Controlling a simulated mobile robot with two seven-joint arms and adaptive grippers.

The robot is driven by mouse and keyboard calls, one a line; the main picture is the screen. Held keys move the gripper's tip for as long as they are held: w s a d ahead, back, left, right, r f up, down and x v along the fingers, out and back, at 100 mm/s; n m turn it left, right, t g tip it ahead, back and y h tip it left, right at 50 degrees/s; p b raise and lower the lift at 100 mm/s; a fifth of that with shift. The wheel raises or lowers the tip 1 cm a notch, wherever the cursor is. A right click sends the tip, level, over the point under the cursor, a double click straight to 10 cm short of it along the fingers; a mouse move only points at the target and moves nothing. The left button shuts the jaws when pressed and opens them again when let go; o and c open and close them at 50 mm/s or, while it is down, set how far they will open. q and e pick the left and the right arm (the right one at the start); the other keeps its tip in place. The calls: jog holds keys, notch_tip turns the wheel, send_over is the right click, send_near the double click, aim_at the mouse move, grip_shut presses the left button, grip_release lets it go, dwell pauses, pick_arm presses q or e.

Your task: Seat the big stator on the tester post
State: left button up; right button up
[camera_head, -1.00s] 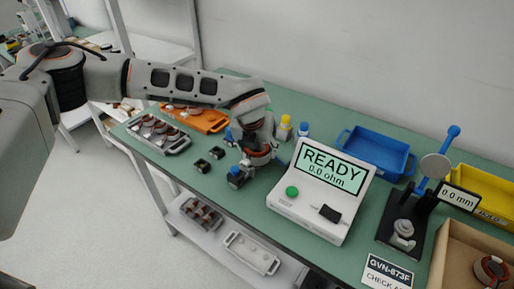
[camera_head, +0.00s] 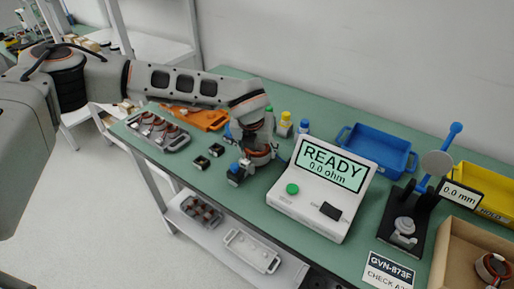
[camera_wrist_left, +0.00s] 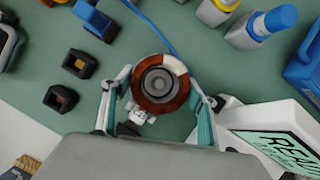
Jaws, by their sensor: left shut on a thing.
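My left gripper (camera_head: 256,166) is shut on the big stator (camera_wrist_left: 160,84), a red-brown and white ring with a grey centre in the left wrist view. The fingers (camera_wrist_left: 158,112) press on it from both sides. In the head view the stator (camera_head: 258,157) is partly covered by the gripper. It is just left of the white tester (camera_head: 308,208), whose screen reads READY, 0.0 ohm. I cannot make out the tester post; the stator and gripper may hide it. I cannot tell the stator's height above the bench. My right gripper is not in view.
Two small black blocks (camera_head: 208,156) lie left of the gripper. Bottles (camera_head: 285,126) stand behind it. A grey tray (camera_head: 184,145) holds several stators, beside an orange tray (camera_head: 216,122). A blue bin (camera_head: 376,148) and a black gauge stand (camera_head: 405,240) are right of the tester.

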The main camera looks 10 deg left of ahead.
pick_arm(q)
jog(key=shift+w, duration=0.1)
jog(key=o, duration=2)
jog(key=shift+o, duration=0.2)
jog(key=shift+f, duration=0.2)
jog(key=v, duration=1.2)
jog(key=shift+r, duration=0.15)
